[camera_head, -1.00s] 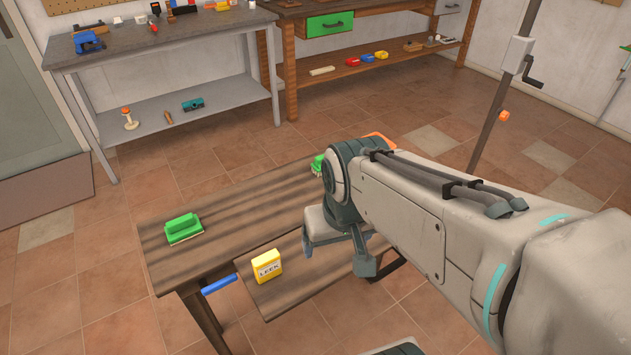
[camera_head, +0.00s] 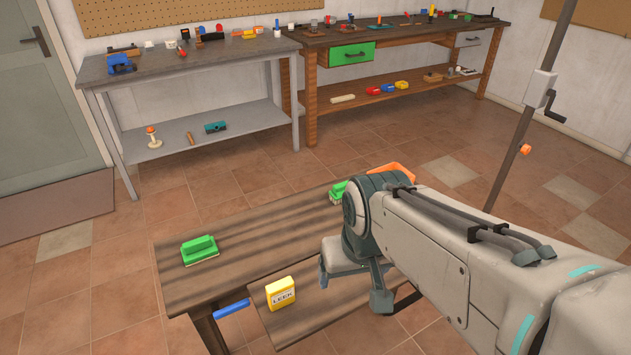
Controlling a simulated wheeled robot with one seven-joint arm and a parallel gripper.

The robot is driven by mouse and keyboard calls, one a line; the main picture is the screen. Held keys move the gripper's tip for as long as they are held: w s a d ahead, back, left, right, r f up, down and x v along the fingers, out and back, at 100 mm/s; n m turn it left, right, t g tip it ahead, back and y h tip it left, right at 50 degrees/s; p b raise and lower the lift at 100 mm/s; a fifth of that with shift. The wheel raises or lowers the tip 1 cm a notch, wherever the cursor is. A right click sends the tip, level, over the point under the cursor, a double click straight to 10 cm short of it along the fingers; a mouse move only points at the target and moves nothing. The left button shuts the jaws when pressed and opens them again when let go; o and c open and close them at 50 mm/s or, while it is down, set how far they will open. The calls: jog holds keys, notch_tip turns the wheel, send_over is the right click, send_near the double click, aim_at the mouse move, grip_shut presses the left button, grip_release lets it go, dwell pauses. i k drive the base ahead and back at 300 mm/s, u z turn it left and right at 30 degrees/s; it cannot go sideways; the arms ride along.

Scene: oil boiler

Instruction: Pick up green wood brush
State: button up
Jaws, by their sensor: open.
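A green block-shaped tool with a raised handle and a pale underside (camera_head: 200,250) lies on the left part of the low brown wooden table (camera_head: 250,235). A second green item with pale bristles (camera_head: 338,191) stands at the table's far side, partly hidden behind my arm. I cannot tell for certain which of the two is the green wood brush. My gripper (camera_head: 352,287) points down over the table's right part, with its fingers apart and nothing seen between them. It is to the right of the first green tool and nearer to me than the second.
A yellow box (camera_head: 281,293) stands on the lower board, near a blue bar (camera_head: 232,309). An orange tray (camera_head: 392,170) is partly hidden behind my arm. Workbenches with tools (camera_head: 190,55) line the back wall. The tiled floor between is clear.

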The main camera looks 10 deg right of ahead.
aim_at(335, 195)
jog(key=k, duration=0.6)
jog(key=z, duration=0.75)
jog(key=i, duration=1)
jog(key=u, duration=0.15)
